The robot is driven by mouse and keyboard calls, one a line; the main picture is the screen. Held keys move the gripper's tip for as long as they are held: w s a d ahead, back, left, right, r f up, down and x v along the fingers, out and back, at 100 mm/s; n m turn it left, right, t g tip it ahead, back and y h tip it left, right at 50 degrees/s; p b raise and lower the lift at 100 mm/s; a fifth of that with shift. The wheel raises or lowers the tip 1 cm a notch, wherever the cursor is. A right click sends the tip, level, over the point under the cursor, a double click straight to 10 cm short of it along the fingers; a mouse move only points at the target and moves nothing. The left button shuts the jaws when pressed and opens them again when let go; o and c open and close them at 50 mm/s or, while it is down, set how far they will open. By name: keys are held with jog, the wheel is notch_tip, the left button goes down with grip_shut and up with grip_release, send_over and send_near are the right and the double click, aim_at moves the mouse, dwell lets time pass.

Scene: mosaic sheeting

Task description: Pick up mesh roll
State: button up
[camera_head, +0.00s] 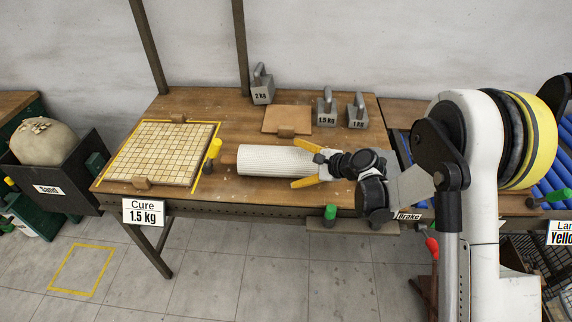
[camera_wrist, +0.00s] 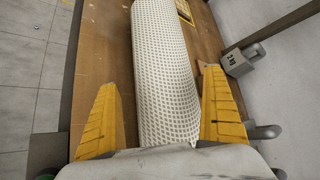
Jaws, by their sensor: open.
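The mesh roll (camera_head: 275,160) is a white ribbed cylinder lying on its side on the wooden table. In the wrist view the mesh roll (camera_wrist: 165,70) runs away from me with a grid-like surface. My gripper (camera_head: 304,170) is at the roll's right end, its yellow fingers spread. In the wrist view my gripper (camera_wrist: 160,100) is open, with one finger on each side of the roll's near end. I cannot tell whether the fingers touch it. The roll's near end is hidden behind my gripper's body.
A tiled mosaic board (camera_head: 158,152) lies at the table's left, with a yellow-handled tool (camera_head: 213,150) between it and the roll. Weights marked 2 kg (camera_head: 262,86), 1.5 kg (camera_head: 326,108) and 1 kg (camera_head: 357,111) stand behind, around a flat tan board (camera_head: 287,119). The table's front edge is near.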

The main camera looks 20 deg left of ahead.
aim_at(286, 161)
jog(key=b+x, duration=0.2)
jog(key=x, duration=0.3)
jog(key=shift+w, duration=0.1)
jog(key=shift+r, duration=0.15)
jog(key=c, duration=1.2)
jog(key=shift+r, duration=0.15)
